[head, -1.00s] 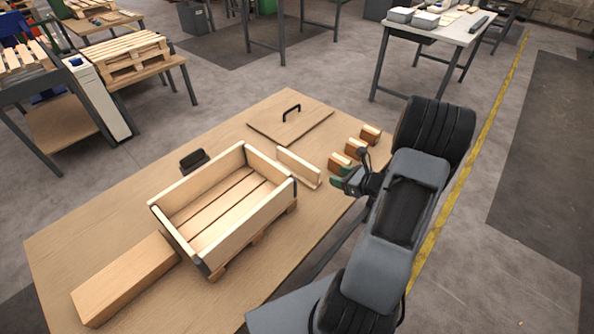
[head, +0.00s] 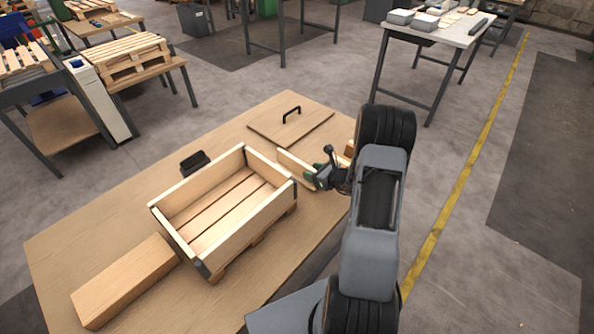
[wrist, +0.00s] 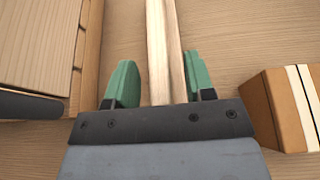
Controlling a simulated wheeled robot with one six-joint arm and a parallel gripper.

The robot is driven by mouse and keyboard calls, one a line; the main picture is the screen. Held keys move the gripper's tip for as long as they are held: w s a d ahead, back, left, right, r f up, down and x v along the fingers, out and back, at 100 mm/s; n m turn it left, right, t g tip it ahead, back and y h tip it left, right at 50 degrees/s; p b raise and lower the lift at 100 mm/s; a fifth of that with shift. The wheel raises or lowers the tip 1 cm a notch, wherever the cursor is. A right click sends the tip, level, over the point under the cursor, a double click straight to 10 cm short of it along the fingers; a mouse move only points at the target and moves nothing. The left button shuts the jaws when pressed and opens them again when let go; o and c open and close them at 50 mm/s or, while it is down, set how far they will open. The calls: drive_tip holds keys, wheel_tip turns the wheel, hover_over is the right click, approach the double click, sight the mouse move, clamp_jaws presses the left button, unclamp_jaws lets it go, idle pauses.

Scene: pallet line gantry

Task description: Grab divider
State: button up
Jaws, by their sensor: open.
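The divider (head: 290,166) is a thin light wooden board standing on the table, just right of the wooden crate (head: 222,242). In the head view my gripper (head: 318,177) is at its near end and hides part of it. In the wrist view the divider (wrist: 157,50) runs lengthwise between the two green fingers of my gripper (wrist: 157,84). The fingers are open, with a gap on each side, the wider one on the left. Its lower end in that view is hidden behind the gripper body.
A flat wooden lid (head: 270,127) with a black handle lies behind the divider. Brown blocks stand to the right, mostly hidden by my arm; one block (wrist: 280,112) shows in the wrist view. A long wooden box (head: 125,280) and a small dark object (head: 195,162) flank the crate.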

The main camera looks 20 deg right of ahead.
drive_tip(key=shift+w+a+f, duration=0.15)
drive_tip(key=shift+w, duration=0.2)
clamp_jaws()
